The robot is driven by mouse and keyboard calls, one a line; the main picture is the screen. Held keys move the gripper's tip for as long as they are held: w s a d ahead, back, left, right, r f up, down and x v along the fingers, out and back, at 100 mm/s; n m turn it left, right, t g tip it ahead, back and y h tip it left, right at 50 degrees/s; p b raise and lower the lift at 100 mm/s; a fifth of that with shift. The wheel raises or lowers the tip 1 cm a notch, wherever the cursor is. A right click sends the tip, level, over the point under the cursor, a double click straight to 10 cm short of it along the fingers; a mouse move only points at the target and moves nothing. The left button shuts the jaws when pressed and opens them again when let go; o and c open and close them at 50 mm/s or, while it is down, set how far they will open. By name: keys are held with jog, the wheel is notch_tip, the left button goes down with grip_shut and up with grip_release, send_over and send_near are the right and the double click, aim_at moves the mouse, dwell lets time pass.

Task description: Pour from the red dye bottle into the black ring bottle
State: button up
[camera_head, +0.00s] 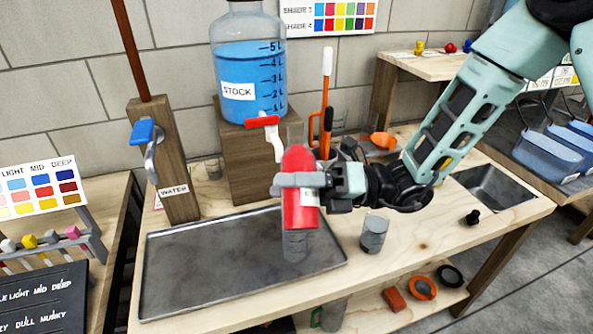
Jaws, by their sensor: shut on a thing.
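My gripper (300,182) is shut on a red bottle (301,213) with a pale label, and its grey fingers cross the bottle's middle. The red bottle looks close to upright in the picture; which end is its mouth I cannot tell. A clear grey vessel with ring-like marks (295,246) shows directly below it, at the right part of the metal tray (190,284). The red bottle hides the vessel's top, so I cannot tell whether they touch or whether this is the black ring bottle. No liquid stream is visible.
A grey cylindrical container (374,234) and a small black stopper (473,217) stand on the bench right of my gripper. A blue stock jar (249,75) with a red-handled tap (263,122) stands behind. A wooden water post (170,175) is left; a sink (494,188) is right.

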jog(key=shift+s+f+m+b, duration=0.15)
jog(key=shift+f+m+b, duration=0.3)
jog(key=shift+f+b, duration=0.3)
jog(key=shift+s+f+m+b, duration=0.1)
jog(key=shift+f+m+b, duration=0.4)
jog(key=shift+f, duration=0.4)
dwell(0.8)
jog(key=shift+s+r+m+t, duration=0.1)
jog(key=shift+s+m+t, duration=0.1)
jog(key=shift+m+t, duration=0.55)
dwell(1.6)
jog(key=shift+s+r+m+y+p, duration=0.25)
jog(key=shift+r+m+p, duration=0.5)
jog(key=shift+p, duration=0.75)
dwell(0.9)
jog(key=shift+w+f, duration=0.1)
jog(key=shift+f, duration=0.15)
